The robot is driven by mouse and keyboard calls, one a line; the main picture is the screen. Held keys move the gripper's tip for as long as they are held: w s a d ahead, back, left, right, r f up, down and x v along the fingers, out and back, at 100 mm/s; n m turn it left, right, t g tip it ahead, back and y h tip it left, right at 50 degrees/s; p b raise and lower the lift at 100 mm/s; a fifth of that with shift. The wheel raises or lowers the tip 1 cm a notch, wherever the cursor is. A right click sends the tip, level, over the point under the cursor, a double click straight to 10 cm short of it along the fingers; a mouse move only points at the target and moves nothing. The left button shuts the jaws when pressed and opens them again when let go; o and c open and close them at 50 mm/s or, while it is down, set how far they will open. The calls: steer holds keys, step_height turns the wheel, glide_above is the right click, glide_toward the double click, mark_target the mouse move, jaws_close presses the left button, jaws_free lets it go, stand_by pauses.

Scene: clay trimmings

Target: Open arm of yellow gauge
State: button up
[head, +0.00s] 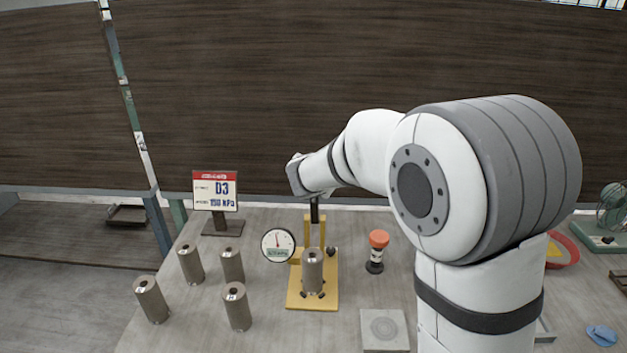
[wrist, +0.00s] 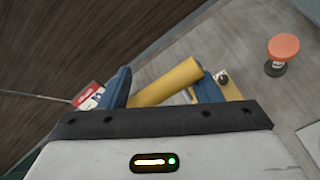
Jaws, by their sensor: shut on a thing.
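The yellow gauge (head: 330,299) stands on the table, with a yellow base plate, an upright and a round white dial (head: 278,245) on its left. A grey metal cylinder (head: 313,274) stands upright on its base. My gripper (wrist: 165,82) is over the top of the gauge, its two blue fingers on either side of the gauge's yellow arm (wrist: 168,83), shut on it. In the head view my gripper (head: 315,212) is small and partly hidden by my wrist, so the grip itself does not show clearly there.
Several grey cylinders (head: 232,265) stand to the left of the gauge. A sign reading D3 (head: 216,190) stands behind them. An orange-topped object (head: 378,240) is just right of the gauge. A pale square block (head: 385,330) lies in front right. My arm hides part of the right side.

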steer(key=shift+w, duration=0.1)
stand_by(0.3)
steer(key=o, duration=1.2)
steer(key=shift+w+f, duration=0.1)
steer(key=shift+c, duration=0.2)
steer(key=v, duration=0.8)
steer(key=shift+w, duration=0.1)
